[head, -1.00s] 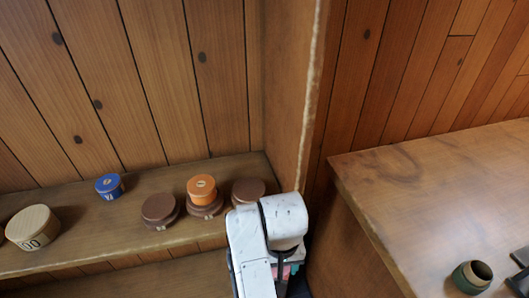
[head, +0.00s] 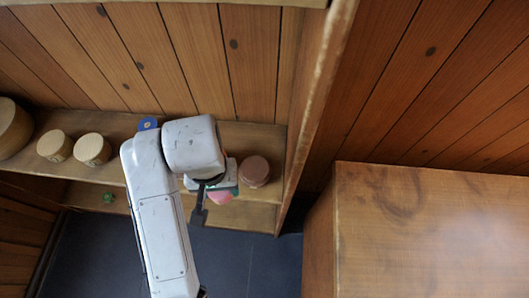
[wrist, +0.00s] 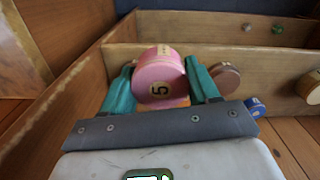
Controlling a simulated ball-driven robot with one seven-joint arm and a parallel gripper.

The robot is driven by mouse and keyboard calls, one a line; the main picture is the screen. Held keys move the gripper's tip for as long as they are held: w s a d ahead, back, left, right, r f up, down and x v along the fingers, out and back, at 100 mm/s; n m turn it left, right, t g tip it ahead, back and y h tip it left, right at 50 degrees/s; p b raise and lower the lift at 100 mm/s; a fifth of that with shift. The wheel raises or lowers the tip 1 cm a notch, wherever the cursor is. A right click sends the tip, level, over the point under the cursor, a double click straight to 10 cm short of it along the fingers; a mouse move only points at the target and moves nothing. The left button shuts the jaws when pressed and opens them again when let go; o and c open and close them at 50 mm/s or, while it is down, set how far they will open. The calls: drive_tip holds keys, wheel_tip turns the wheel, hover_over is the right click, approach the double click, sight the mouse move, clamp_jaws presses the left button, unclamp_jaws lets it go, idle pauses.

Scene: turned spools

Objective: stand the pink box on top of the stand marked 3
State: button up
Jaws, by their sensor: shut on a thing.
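My gripper (wrist: 162,88) has teal fingers on either side of the pink box (wrist: 158,78), which carries a dark 5, and is shut on it. In the head view the pink box (head: 220,197) shows small below my wrist, in front of the upper shelf. One round brown stand (head: 254,171) is on the shelf just right of my gripper. A brown stand (wrist: 226,77) also shows right of the box in the wrist view. No number 3 is readable. My arm hides the other stands in the head view.
An orange box (wrist: 172,102) shows partly behind the pink box. A blue box (head: 148,124) and round wooden boxes (head: 92,149) stand along the shelf (head: 115,122). A wooden side wall (head: 312,85) closes the shelf at right. A green thing (head: 108,197) is lower down.

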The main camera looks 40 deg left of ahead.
drive_tip(key=shift+w+f, duration=0.25)
drive_tip(key=shift+w, duration=0.65)
drive_tip(key=shift+w+f+b, duration=0.65)
drive_tip(key=shift+w+f, duration=0.1)
drive_tip(key=shift+w, duration=0.5)
drive_tip(key=b, duration=0.5)
hover_over(255, 168)
drive_tip(key=f, duration=0.4)
drive_tip(key=s+f, duration=0.1)
drive_tip(key=f, duration=0.1)
drive_tip(key=shift+d+f, duration=0.1)
drive_tip(key=shift+f, duration=0.25)
drive_tip(key=shift+w+f, duration=0.35)
drive_tip(key=shift+f, duration=0.05)
drive_tip(key=shift+w+f+p, duration=0.15)
drive_tip(key=shift+f+p, duration=0.2)
drive_tip(key=shift+f, duration=1.35)
drive_tip(key=shift+f, duration=0.15)
drive_tip(key=o, duration=1)
drive_tip(key=shift+o, duration=0.2)
